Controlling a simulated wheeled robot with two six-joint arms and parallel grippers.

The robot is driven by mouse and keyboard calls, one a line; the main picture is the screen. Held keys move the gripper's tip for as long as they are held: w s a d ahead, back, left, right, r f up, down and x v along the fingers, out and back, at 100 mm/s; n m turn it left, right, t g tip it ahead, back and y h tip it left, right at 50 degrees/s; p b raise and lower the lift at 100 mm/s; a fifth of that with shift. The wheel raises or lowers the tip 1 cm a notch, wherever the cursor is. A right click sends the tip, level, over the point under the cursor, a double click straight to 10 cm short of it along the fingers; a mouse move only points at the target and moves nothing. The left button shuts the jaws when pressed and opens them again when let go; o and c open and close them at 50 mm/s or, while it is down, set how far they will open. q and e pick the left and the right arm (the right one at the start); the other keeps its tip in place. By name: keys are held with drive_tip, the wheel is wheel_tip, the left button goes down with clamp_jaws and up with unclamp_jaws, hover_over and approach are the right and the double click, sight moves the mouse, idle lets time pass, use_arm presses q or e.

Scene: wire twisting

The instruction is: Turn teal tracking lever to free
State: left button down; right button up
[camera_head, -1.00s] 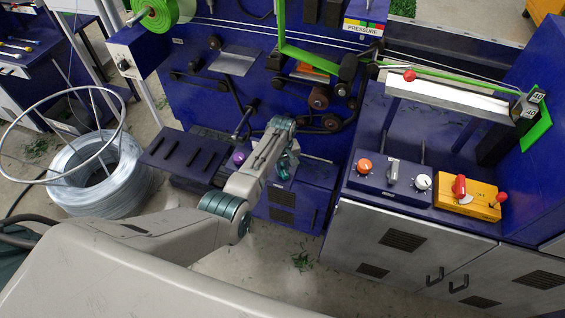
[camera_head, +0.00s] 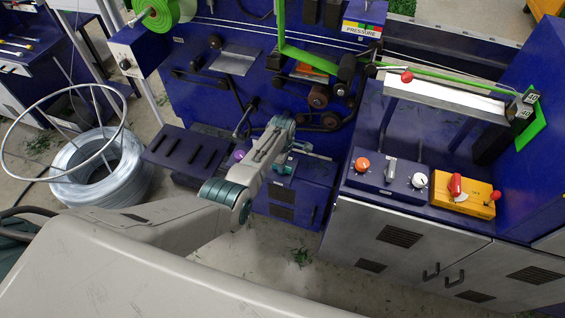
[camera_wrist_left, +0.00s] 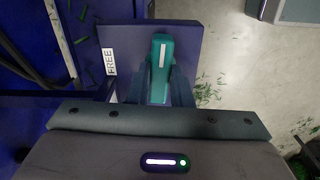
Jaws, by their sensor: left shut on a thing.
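The teal lever (camera_wrist_left: 160,56) shows in the left wrist view, with a white line along it, in front of a dark blue plate (camera_wrist_left: 188,42). A white FREE label (camera_wrist_left: 110,62) is on the plate, left of the lever. The lever points up in that view, beside the label rather than at it. My left gripper (camera_wrist_left: 162,88) is shut on the lever, a finger on each side. In the head view my left gripper (camera_head: 289,158) is at the small blue cabinet, and my arm largely hides the lever. My right gripper is not in view.
A dark slotted shelf (camera_head: 185,152) and a wire coil (camera_head: 100,172) are to the left. Open floor (camera_head: 262,262) lies in front.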

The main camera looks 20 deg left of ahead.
use_arm(q)
drive_tip(key=shift+a+n, duration=0.1)
drive_tip(key=shift+n, duration=0.4)
drive_tip(key=c, duration=1.3)
unclamp_jaws()
drive_tip(key=shift+r, duration=0.1)
wheel_tip(320, 180, up, 11)
